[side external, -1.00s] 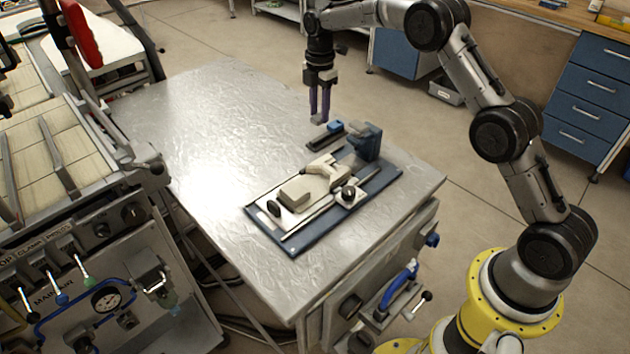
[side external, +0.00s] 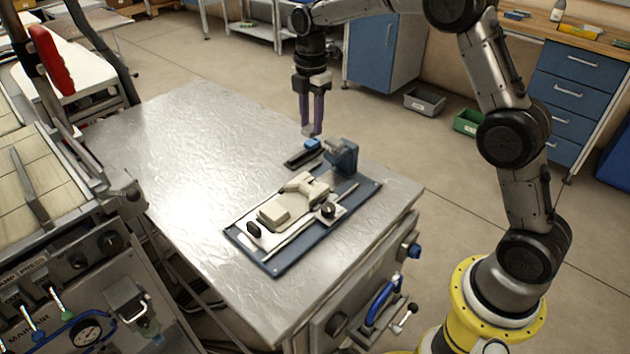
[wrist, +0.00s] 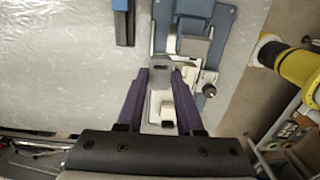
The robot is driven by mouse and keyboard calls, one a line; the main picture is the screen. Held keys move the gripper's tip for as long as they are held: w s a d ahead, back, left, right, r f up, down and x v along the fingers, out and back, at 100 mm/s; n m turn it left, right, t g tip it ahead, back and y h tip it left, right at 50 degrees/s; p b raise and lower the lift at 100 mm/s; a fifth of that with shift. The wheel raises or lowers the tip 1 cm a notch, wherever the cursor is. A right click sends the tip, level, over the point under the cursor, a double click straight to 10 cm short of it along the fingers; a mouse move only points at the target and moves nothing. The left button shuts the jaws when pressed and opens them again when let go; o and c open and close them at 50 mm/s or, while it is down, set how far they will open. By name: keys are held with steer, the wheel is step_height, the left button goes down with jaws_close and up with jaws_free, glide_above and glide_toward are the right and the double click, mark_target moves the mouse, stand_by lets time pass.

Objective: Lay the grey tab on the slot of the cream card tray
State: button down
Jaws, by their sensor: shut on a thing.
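My gripper (side external: 311,128) has purple fingers pointing down, shut on the small grey tab (side external: 308,132) at the fingertips. It is above the far side of the metal table, near the small blue block, and appears clear of the surface. The cream card tray (side external: 302,187) lies on a blue base plate (side external: 283,265), nearer the camera than the gripper. Its slot is too small to make out.
A black bar with a blue block (side external: 312,144) lies beside the plate. A dark blue upright holder (side external: 343,155) stands at the plate's far end. A black knob (side external: 328,210) and a pale block (side external: 274,213) sit on the plate. The left of the metal table (side external: 170,150) is clear.

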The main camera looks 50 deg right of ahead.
steer(key=s+a+r, duration=0.2)
steer(key=s, duration=0.7)
steer(key=s+a+r, duration=0.1)
steer(key=s+r, duration=0.1)
steer(key=s, duration=0.7)
glide_above(316, 186)
steer(key=shift+s+f, duration=0.1)
steer(key=shift+f, duration=6.25)
steer(key=shift+f, duration=0.6)
steer(key=c, duration=0.5)
jaws_free()
steer(key=shift+c, duration=0.2)
steer(key=shift+r, duration=0.1)
